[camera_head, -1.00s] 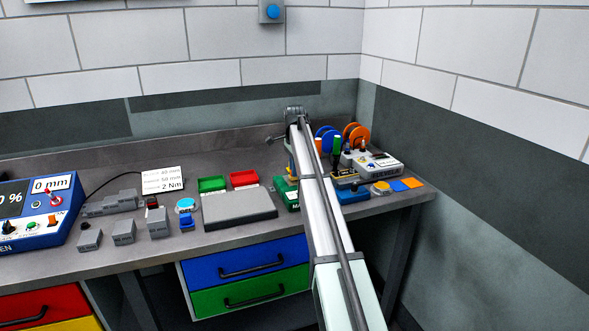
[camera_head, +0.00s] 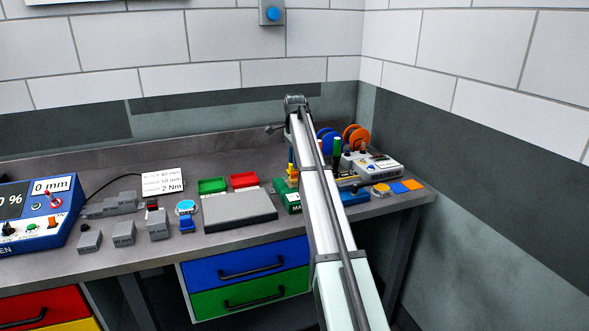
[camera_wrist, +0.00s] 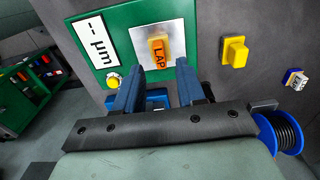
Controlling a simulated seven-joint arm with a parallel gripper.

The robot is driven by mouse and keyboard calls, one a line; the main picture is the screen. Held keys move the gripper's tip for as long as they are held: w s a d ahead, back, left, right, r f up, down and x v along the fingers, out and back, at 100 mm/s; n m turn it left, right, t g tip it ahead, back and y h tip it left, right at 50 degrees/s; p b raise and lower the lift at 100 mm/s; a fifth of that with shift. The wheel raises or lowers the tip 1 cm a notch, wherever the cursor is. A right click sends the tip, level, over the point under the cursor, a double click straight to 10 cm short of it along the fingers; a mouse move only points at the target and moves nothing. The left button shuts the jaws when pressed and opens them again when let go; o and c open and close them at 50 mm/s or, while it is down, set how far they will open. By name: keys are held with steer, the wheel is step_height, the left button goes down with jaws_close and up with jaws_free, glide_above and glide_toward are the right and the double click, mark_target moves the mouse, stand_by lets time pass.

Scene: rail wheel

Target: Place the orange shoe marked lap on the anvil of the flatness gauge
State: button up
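The orange shoe marked LAP (camera_wrist: 159,52) lies over the silver plate (camera_wrist: 176,33) of the green flatness gauge (camera_wrist: 99,27) in the wrist view. The gauge display (camera_wrist: 95,40) shows dashes and "µm". My gripper (camera_wrist: 158,68) is open, its two blue fingers spread to either side below the shoe in the picture. A gap shows between the shoe and each finger. I cannot tell whether the fingertips reach down beside it. In the head view my arm hides most of the gauge (camera_head: 287,196), the shoe and the gripper.
A yellow block (camera_wrist: 234,52), a blue block with a white label (camera_wrist: 296,78) and a blue spool (camera_wrist: 280,133) lie right of the gauge. In the head view, a grey plate (camera_head: 238,208) and red (camera_head: 244,181) and green (camera_head: 212,185) trays stand left of my arm.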

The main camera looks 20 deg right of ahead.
step_height(320, 180, up, 8)
steer(key=shift+f, duration=0.25)
steer(key=shift+c, duration=0.4)
stand_by(0.9)
